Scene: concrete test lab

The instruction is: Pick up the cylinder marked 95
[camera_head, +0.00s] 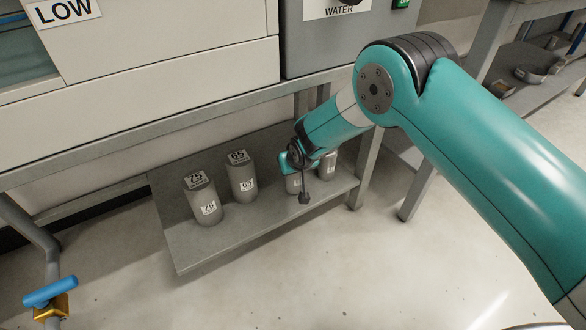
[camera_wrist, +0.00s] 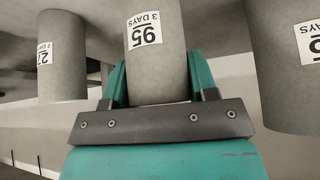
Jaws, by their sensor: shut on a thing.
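The cylinder marked 95 (camera_wrist: 150,62) is grey, with a white label that also reads "3 DAYS". In the wrist view it stands between the two teal fingers of my gripper (camera_wrist: 158,78), which is shut on it. In the head view my gripper (camera_head: 304,162) is low over the right part of the grey shelf (camera_head: 240,233), beside a grey cylinder (camera_head: 294,184) partly hidden by it. That cylinder's label is too small to read. I cannot tell whether the held cylinder touches the shelf.
Cylinders marked 75 (camera_head: 206,203) and 65 (camera_head: 241,180) stand on the shelf to the left. Another cylinder (camera_head: 328,163) stands close on the right. A table leg (camera_head: 364,170) rises at the shelf's right end. A blue-handled valve (camera_head: 50,292) is at lower left.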

